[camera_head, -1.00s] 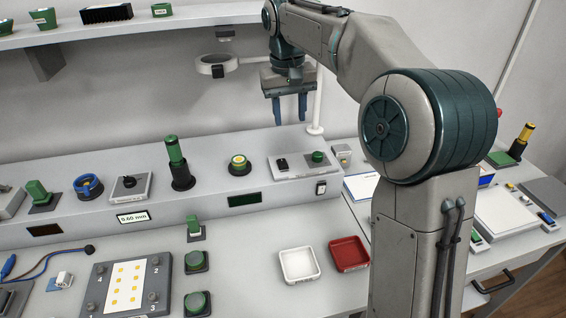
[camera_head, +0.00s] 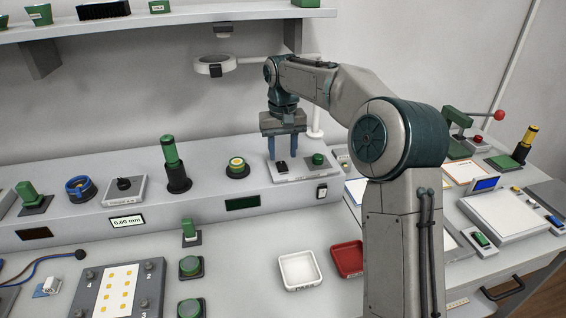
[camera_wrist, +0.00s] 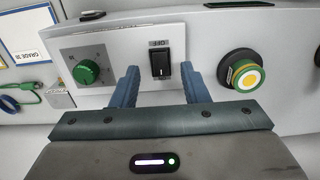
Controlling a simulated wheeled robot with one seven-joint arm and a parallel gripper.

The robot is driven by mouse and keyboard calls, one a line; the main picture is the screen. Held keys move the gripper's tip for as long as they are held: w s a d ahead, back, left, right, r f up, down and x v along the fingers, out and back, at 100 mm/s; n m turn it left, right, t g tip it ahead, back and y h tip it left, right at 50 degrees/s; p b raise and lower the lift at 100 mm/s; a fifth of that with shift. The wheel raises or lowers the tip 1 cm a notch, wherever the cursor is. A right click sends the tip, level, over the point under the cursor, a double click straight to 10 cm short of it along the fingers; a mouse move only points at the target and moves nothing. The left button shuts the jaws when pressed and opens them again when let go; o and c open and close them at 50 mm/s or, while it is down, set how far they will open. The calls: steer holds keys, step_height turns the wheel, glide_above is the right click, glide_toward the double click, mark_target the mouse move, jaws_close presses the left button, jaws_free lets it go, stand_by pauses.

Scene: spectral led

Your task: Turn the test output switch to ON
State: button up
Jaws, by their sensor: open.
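A black switch (camera_wrist: 160,62) stands on a light panel (camera_wrist: 112,55) in the wrist view, with a small label reading OFF, upside down, beside it. A round green knob (camera_wrist: 87,71) is on the same panel. My gripper (camera_wrist: 160,78) is open and empty, with one blue finger on each side of the switch in that view; contact cannot be told. In the head view my gripper (camera_head: 284,156) points down over the left part of the panel (camera_head: 300,177), close to the black switch (camera_head: 282,167). The knob (camera_head: 318,160) is to its right.
A yellow-and-green button (camera_head: 237,166) stands left of the panel, and shows in the wrist view (camera_wrist: 244,76). A ring-shaped lamp or magnifier (camera_head: 214,66) hangs behind. White (camera_head: 300,284) and red (camera_head: 347,272) trays lie in front.

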mark_target(283, 168)
steer(key=shift+f, duration=1.8)
jaws_close()
